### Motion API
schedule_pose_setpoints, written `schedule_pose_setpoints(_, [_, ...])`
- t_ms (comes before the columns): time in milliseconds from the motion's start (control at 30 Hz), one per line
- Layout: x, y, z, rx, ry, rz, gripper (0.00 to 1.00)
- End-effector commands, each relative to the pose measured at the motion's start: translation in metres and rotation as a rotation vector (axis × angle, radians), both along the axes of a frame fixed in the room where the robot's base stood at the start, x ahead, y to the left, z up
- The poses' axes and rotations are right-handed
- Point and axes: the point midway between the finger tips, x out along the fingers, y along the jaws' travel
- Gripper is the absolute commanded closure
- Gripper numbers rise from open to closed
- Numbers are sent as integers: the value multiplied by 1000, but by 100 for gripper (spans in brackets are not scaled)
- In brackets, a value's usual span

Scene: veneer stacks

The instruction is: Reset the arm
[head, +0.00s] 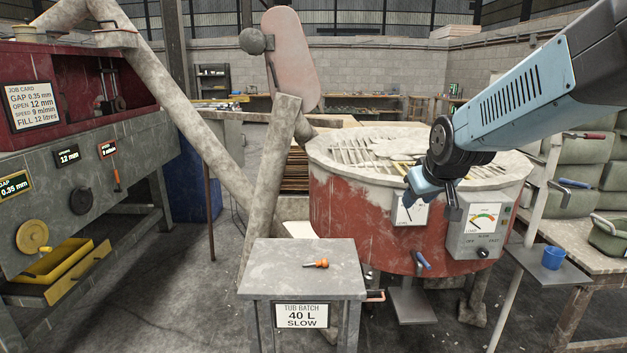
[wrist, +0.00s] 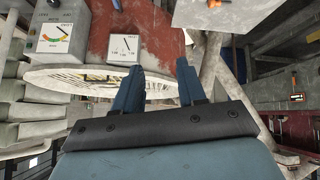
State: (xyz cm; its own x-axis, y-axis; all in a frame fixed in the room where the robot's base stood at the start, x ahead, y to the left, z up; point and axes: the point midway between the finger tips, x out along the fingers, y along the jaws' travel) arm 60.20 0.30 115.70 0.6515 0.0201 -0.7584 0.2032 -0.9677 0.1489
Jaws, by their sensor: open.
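My arm comes in from the upper right in the head view. My gripper (head: 431,200) hangs in front of the upper front side of the red tub (head: 352,220), near its two dial panels. In the wrist view my gripper (wrist: 157,72) has its two blue fingers spread, with nothing between them. The tub (wrist: 150,35) appears upside down beyond the fingers. Whether the fingers touch the tub cannot be told.
A grey pedestal (head: 305,275) holding an orange-handled tool (head: 316,263) stands in front of the tub. A meter box (head: 476,235) is on the tub's right side. A small shelf with a blue cup (head: 553,256) stands right. A red machine (head: 75,85) is left.

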Motion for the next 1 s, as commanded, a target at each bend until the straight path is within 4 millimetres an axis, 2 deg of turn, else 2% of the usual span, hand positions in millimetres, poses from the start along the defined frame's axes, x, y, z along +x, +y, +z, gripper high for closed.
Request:
schedule_pose_setpoints(33, [-17, -1, 7, 12, 11, -15, 60])
schedule_pose_setpoints(133, [-49, 0, 13, 37, 44, -44, 60])
schedule_pose_setpoints(400, [-138, -1, 22, 92, 137, -134, 60])
schedule_pose_setpoints(600, [-189, -1, 21, 117, 193, -192, 60])
schedule_pose_setpoints(800, [-210, -3, 18, 127, 219, -220, 60])
schedule_pose_setpoints(1000, [-212, -3, 18, 128, 221, -222, 60])
